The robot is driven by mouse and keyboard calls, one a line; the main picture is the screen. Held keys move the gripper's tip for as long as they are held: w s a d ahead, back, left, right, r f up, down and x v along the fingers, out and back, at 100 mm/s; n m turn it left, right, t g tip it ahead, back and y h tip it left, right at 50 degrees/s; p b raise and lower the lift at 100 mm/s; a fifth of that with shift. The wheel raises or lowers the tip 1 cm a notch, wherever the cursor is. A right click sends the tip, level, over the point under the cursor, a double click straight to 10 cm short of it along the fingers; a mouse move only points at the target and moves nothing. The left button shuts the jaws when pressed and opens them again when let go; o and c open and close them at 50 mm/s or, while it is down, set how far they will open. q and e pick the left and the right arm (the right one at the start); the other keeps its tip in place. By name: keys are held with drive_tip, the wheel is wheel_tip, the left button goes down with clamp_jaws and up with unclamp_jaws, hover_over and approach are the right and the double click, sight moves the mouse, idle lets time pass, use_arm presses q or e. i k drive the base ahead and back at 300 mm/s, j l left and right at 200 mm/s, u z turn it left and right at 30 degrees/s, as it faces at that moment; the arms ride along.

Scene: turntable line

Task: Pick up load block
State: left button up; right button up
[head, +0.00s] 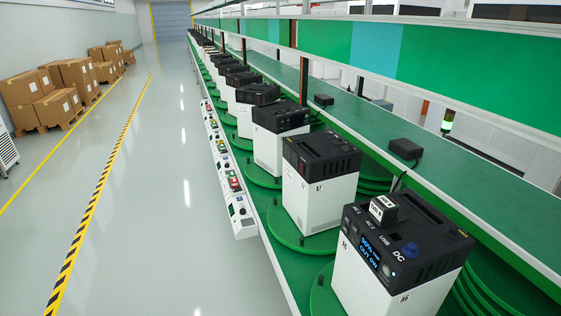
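A small dark block with a white, lettered front face (383,208) sits on top of the nearest black-and-white power unit (375,287). It looks like the load block, but its lettering is too small to read surely. The unit's top has a blue knob and markings such as USB and DC, and its front has a lit blue display. The unit stands on a green turntable (322,296), partly hidden by it. Neither of my grippers is in view.
Similar units (320,180) stand on turntables in a row running away. A black box (405,149) with a cable lies on the green shelf (362,120) behind. Control panels (236,199) line the left edge. The floor (170,180) is clear; cartons (55,105) stand far left.

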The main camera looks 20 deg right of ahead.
sight(384, 210)
drive_tip(key=i+z, duration=0.1)
drive_tip(key=i, duration=0.4)
drive_tip(key=i+j+z, duration=0.1)
drive_tip(key=i, duration=0.35)
drive_tip(key=i+j+z, duration=0.1)
drive_tip(key=i, duration=0.4)
drive_tip(key=i+j+z, duration=0.15)
drive_tip(key=i, duration=0.3)
drive_tip(key=i+z, duration=0.1)
drive_tip(key=z, duration=3.5)
